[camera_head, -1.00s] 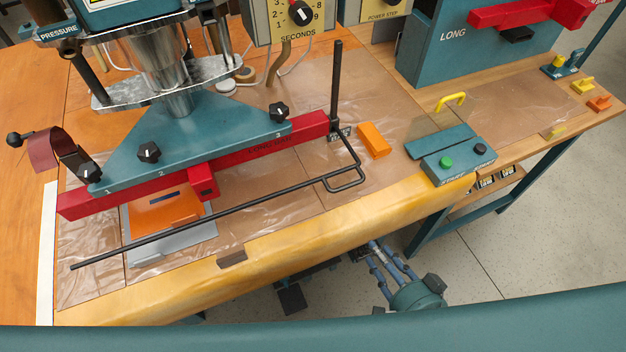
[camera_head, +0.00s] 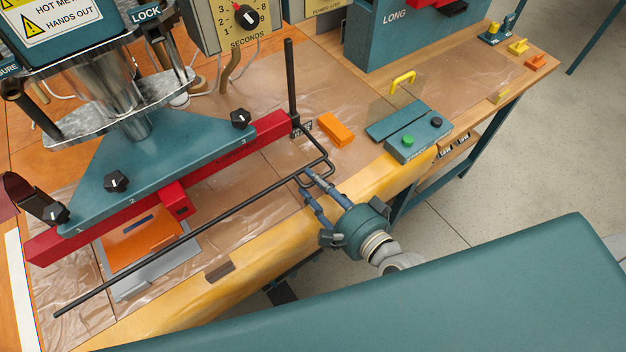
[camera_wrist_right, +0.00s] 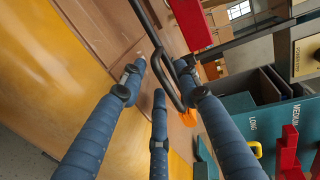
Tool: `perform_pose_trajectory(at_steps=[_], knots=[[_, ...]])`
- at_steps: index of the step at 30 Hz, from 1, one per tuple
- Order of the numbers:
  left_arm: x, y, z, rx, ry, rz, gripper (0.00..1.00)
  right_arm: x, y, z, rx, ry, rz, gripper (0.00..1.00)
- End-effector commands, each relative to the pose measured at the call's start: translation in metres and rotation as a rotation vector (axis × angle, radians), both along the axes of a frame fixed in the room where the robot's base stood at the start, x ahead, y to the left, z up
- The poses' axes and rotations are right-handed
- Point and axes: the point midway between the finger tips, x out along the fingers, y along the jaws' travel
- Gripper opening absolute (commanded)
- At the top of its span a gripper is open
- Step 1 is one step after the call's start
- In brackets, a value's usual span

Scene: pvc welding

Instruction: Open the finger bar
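The black finger bar (camera_head: 190,235) runs low along the front of the red welding bar (camera_head: 237,143). It bends into a narrow loop at its right end, by a black upright post (camera_head: 291,85). My right gripper (camera_head: 306,183) is at this loop, its blue fingers spread apart. In the right wrist view the black loop (camera_wrist_right: 157,42) passes between the fingertips (camera_wrist_right: 160,66) of my open right gripper. I cannot tell whether a finger touches it. My left gripper is not in view.
An orange block (camera_head: 336,129) lies right of the post. A teal control box (camera_head: 418,138) with green and black buttons stands farther right. The padded yellow table edge (camera_head: 270,250) runs under my right gripper. An orange piece on a grey plate (camera_head: 160,275) lies beneath the bar.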

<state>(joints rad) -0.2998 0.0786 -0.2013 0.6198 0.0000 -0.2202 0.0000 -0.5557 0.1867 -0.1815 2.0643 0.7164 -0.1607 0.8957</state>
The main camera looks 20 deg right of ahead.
Motion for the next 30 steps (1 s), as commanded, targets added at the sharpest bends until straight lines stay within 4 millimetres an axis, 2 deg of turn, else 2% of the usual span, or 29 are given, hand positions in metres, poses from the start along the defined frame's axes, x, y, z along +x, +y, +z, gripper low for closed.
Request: perform_pose_trajectory(at_steps=[4,12,13,18,26,30], knots=[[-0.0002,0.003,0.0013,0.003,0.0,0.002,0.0,0.0094,0.0035,-0.0015,0.001,-0.001,0.0,0.32],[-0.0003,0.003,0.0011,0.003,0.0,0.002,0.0,0.0104,0.004,-0.0024,0.0,0.0,0.0,0.32],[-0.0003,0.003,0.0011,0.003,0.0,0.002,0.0,0.0104,0.004,-0.0024,0.0,0.0,0.0,0.3],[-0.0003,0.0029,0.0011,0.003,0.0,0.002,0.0,0.0103,0.0038,-0.0023,0.0,0.0,0.0,0.0],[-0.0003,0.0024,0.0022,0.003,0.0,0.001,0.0,0.0103,0.0037,-0.0011,0.0,0.0,0.0,0.0],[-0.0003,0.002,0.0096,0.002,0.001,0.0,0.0,0.0105,0.0038,0.0065,0.0,-0.001,0.0,0.0]])
